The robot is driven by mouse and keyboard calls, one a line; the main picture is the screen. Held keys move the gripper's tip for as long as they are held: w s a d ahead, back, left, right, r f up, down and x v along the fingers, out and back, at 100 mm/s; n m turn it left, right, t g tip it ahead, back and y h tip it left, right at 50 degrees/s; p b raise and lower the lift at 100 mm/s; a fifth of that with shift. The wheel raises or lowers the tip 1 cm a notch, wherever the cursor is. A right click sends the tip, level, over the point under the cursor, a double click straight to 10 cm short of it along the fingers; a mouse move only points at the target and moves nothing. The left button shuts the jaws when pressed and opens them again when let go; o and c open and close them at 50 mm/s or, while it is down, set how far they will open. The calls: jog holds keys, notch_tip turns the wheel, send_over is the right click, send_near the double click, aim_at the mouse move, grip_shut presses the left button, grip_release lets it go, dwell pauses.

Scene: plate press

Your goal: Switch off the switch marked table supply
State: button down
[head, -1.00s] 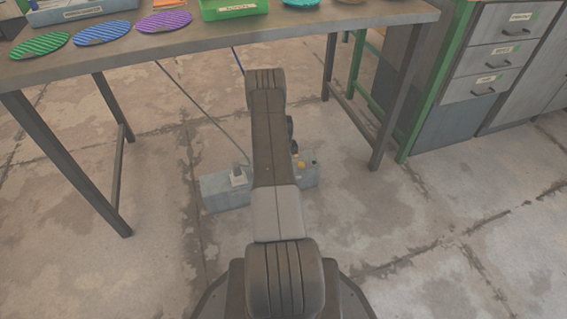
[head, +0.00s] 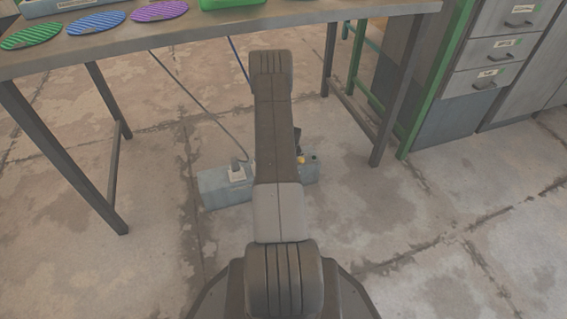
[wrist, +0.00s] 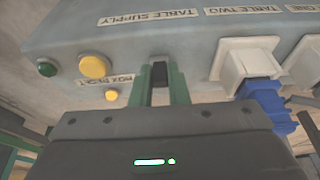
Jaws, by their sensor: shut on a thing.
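The switch marked table supply (wrist: 159,74) is a small black piece on the front of a grey-blue supply box (wrist: 195,57). Its label "TABLE SUPPLY" (wrist: 150,18) is above it in the wrist view. My gripper (wrist: 161,82) has its two green fingers on either side of the switch and is shut on it. Which way the switch is set cannot be told. In the head view the box (head: 213,189) lies on the floor under the table, its middle hidden by my arm. The fingers are hidden there.
White sockets (wrist: 245,65) with a blue plug (wrist: 266,101) are right of the switch. A large yellow button (wrist: 94,66), a green button (wrist: 47,69) and a small yellow one (wrist: 112,95) are left. Cables run up to the table (head: 210,40); its legs stand either side.

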jog(key=shift+s+t+b, duration=0.1)
jog(key=shift+t+b, duration=0.2)
jog(key=shift+b, duration=0.15)
jog(key=c, duration=1.4)
grip_release()
jog(key=p+v, duration=0.4)
jog(key=v, duration=0.9)
jog(key=shift+r, duration=0.35)
jog(key=shift+d+f, duration=0.15)
jog(key=b+x, duration=0.4)
jog(key=x, duration=0.9)
jog(key=shift+f, duration=0.35)
jog(key=shift+r, duration=0.1)
